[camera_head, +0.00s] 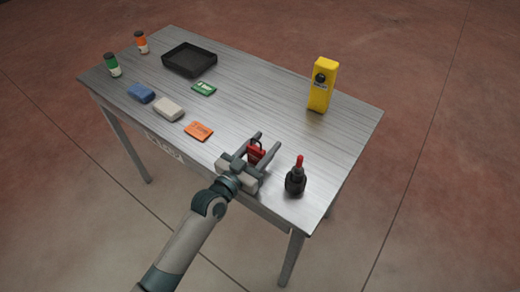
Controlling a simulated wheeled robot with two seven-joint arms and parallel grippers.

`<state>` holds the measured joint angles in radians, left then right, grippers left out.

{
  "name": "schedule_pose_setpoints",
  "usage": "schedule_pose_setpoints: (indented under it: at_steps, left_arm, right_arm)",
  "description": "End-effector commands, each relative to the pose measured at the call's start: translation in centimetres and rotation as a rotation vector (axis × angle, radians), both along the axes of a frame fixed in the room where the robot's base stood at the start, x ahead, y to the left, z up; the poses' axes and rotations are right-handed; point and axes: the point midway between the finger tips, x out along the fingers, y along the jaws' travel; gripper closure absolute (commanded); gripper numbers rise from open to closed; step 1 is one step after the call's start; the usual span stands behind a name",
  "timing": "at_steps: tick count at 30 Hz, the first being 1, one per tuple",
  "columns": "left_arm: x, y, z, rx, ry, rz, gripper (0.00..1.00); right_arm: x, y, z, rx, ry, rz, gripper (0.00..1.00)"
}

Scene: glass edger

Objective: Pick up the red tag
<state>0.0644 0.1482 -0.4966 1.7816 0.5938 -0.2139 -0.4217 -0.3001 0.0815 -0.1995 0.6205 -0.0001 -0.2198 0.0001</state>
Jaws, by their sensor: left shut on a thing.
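My left gripper (264,144) reaches over the near edge of the metal table (270,110), its arm coming in from the bottom left. Its jaws are shut on a small red thing with a dark loop at its top, which I take as the red tag (256,154). The red tag sits between the two grey fingers, and the gripper body hides part of it. I cannot tell whether it touches the table top. My right gripper is not in view.
A dark bottle with a red tip (296,180) stands close right of the gripper. An orange card (198,131) lies to its left. A yellow device (322,85) stands farther back. A black tray (189,60) sits at the back left. The middle of the table is clear.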

Motion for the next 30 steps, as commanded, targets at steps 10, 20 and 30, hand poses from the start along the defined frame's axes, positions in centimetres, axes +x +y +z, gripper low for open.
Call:
schedule_pose_setpoints:
  at_steps: [10,20,30]
  left_arm:
    - [0.0,-0.1,3.2,-0.004,-0.004,0.0,0.82]
    - [0.0,0.0,8.4,-0.004,-0.004,0.0,0.82]
    - [0.0,0.0,10.1,-0.001,0.0,0.0,0.82]
  right_arm:
    - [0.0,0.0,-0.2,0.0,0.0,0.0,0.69]
    - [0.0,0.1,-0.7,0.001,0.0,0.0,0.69]
    - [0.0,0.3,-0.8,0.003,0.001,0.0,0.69]
